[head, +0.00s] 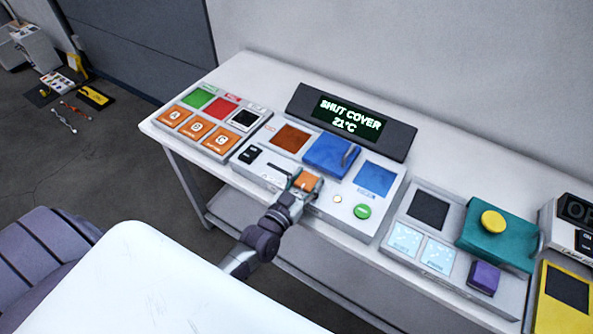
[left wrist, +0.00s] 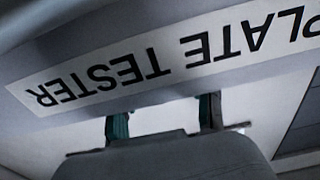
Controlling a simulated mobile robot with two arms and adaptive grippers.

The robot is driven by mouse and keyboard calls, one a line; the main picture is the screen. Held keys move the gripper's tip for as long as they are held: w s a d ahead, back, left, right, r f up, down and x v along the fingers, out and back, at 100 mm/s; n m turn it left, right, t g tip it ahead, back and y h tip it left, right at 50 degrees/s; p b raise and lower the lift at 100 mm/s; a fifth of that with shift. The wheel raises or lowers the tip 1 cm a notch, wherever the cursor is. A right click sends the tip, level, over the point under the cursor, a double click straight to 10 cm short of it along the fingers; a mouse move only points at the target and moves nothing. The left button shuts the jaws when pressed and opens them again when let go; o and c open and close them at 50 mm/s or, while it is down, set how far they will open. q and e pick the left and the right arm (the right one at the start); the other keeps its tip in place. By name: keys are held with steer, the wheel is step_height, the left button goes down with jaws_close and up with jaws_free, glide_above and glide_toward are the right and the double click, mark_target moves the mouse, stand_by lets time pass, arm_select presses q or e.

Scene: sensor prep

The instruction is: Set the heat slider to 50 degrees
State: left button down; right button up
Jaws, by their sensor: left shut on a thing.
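The plate tester (head: 252,172) is a light grey panel on the table. Its display (head: 350,114) reads "SHUT COVER" and "21°C". My left gripper (head: 301,184) is at the tester's front part, shut on an orange block that appears to be the heat slider's knob (head: 308,180). A dark slot line runs to its left. In the left wrist view, my gripper's teal fingertips (left wrist: 163,118) are below an upside-down "PLATE TESTER" label (left wrist: 160,62); the held part is hidden there. My right gripper is not in view.
A blue cover (head: 328,152) with a handle, an orange-brown square (head: 291,138) and a green button (head: 362,211) are on the tester. A panel with orange A, B, C tiles (head: 198,131) stands left. A teal block with a yellow knob (head: 493,222) stands right.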

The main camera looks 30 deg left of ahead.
arm_select(q)
steer(key=shift+d+f, duration=0.1)
steer(key=shift+d, duration=0.05)
steer(key=shift+c, duration=2)
jaws_free()
steer(key=shift+d, duration=0.15)
steer(key=shift+s, duration=0.2)
steer(key=s+a, duration=0.1)
steer(key=s, duration=1)
steer(key=shift+s, duration=0.35)
